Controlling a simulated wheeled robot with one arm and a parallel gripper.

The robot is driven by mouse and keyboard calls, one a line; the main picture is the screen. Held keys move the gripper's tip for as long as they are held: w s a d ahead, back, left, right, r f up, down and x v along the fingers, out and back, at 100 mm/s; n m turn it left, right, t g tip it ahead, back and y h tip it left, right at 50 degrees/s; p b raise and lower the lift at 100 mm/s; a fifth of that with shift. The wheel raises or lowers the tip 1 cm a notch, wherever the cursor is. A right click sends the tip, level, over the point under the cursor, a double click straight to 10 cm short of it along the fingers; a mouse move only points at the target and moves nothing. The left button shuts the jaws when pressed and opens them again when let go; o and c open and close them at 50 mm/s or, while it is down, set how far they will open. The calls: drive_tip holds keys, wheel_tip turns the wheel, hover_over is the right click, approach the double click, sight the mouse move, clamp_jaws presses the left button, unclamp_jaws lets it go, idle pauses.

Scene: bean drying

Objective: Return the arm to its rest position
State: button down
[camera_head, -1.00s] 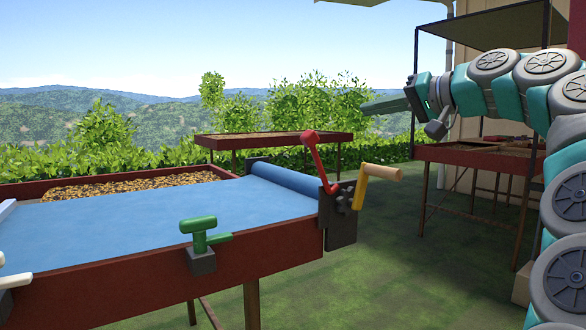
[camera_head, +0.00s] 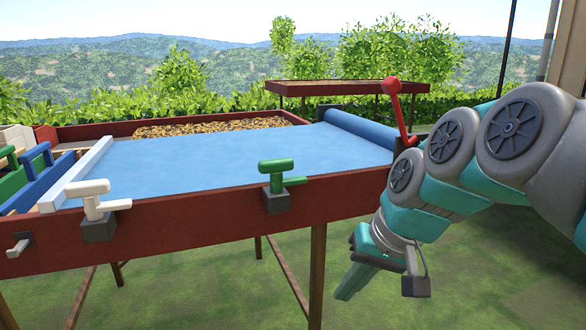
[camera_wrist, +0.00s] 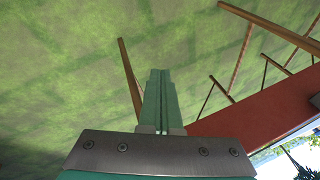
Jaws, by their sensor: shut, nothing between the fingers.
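My gripper (camera_head: 346,292) hangs at the end of my folded teal and grey arm on the right of the head view. It points down and to the left, in front of the table's red side board and above the grass. In the wrist view, the two green fingers (camera_wrist: 160,75) lie side by side with only a thin line between them. The gripper is shut and holds nothing. Grass fills most of the wrist view beyond the fingertips.
A red-framed drying table (camera_head: 345,192) bears a blue sheet (camera_head: 240,160), with beans (camera_head: 210,126) showing behind it. White (camera_head: 100,205) and green (camera_head: 278,185) handles stand along its front edge. A red lever (camera_head: 397,105) rises beside my arm. Open grass lies below.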

drive_tip(key=s+d+f+g+h, duration=0.2)
drive_tip(key=s+d+f, duration=0.1)
drive_tip(key=s+f, duration=0.5)
drive_tip(key=s+d+f+g+h, duration=0.2)
drive_tip(key=s+d+f, duration=0.1)
drive_tip(key=s+f, duration=0.5)
drive_tip(key=s, duration=0.3)
drive_tip(key=shift+s+d+g, duration=0.15)
drive_tip(key=shift+s+g, duration=0.15)
drive_tip(key=shift+s, duration=0.05)
